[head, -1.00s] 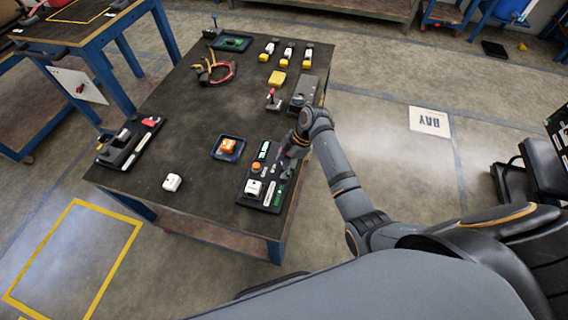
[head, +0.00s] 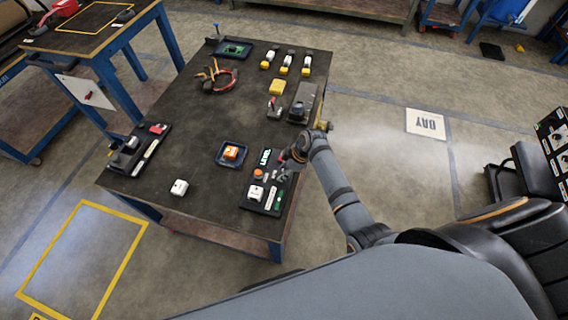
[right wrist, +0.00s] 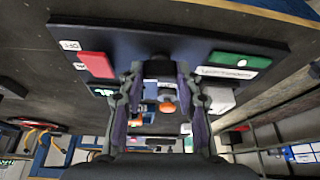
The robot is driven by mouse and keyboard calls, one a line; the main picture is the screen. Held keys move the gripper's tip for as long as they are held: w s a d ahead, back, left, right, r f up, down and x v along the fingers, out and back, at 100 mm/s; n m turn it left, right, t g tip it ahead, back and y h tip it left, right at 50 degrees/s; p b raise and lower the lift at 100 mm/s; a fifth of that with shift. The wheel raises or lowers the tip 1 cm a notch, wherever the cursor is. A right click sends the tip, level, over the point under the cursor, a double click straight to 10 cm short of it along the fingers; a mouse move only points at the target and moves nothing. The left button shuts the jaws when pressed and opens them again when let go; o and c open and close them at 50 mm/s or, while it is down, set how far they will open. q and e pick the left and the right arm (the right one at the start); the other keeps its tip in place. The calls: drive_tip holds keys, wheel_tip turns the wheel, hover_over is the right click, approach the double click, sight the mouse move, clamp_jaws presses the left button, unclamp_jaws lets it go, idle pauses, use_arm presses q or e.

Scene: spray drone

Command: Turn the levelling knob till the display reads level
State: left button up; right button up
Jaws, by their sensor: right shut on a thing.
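The dark control panel (head: 247,203) lies at the table's near right corner. Its small display (head: 264,157) shows green letters that appear to read LEVEL. My right gripper (head: 284,158) is at the panel's right side, beside the display. In the right wrist view, my right gripper (right wrist: 158,75) is shut on a dark knob (right wrist: 158,67) standing out from the panel, which I take for the levelling knob. The fingers hide most of it in the head view. My left gripper is not in view.
An orange button (head: 258,174) and a white switch block (head: 255,193) are on the same panel. A blue tray (head: 221,160) with an orange part stands to its left. A grey device (head: 303,103) stands behind my right gripper. The table's middle is clear.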

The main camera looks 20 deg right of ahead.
drive_tip(key=shift+m, duration=0.5)
drive_tip(key=o, duration=1.2)
drive_tip(key=shift+c, duration=0.2)
drive_tip(key=shift+r, duration=0.1)
drive_tip(key=v, duration=1.2)
drive_tip(key=shift+s, duration=0.2)
drive_tip(key=shift+a, duration=0.1)
